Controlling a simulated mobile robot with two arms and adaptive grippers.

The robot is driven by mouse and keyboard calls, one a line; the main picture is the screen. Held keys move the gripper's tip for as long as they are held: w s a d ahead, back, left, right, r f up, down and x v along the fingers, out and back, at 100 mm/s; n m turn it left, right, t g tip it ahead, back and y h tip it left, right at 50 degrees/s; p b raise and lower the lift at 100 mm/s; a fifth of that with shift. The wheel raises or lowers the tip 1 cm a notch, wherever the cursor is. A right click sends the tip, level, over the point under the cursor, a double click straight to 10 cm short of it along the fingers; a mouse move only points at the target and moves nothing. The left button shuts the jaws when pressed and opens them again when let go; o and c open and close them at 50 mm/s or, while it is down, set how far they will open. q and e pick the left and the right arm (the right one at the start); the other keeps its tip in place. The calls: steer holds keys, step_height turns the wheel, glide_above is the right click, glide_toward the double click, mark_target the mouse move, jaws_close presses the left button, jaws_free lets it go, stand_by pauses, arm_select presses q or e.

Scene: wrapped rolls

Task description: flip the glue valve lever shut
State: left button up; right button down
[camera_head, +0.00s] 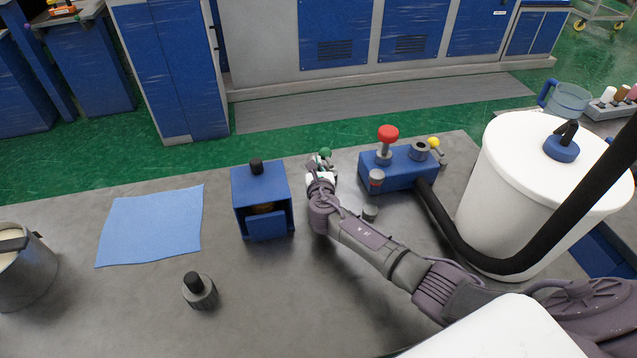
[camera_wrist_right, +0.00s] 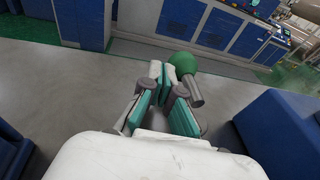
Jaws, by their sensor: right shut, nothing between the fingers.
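A green ball knob (camera_head: 325,153) with a grey cylindrical part stands near the back edge of the table, between two blue units. In the right wrist view the green knob (camera_wrist_right: 184,62) is just past my fingertips, slightly right, with its grey cylinder (camera_wrist_right: 195,90) slanting down. I cannot tell whether they touch. My right gripper (camera_head: 319,174) is shut and empty beside it; its teal-padded fingers (camera_wrist_right: 162,90) show in the wrist view. A yellow knob (camera_head: 433,142) sits on the right-hand blue block (camera_head: 401,174). No label shows which is the glue valve lever. My left gripper is out of view.
A blue open-fronted box (camera_head: 244,190) stands left of my gripper. A blue cloth (camera_head: 152,227) lies further left.

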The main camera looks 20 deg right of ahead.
steer(key=v, duration=1)
steer(key=shift+s, duration=0.1)
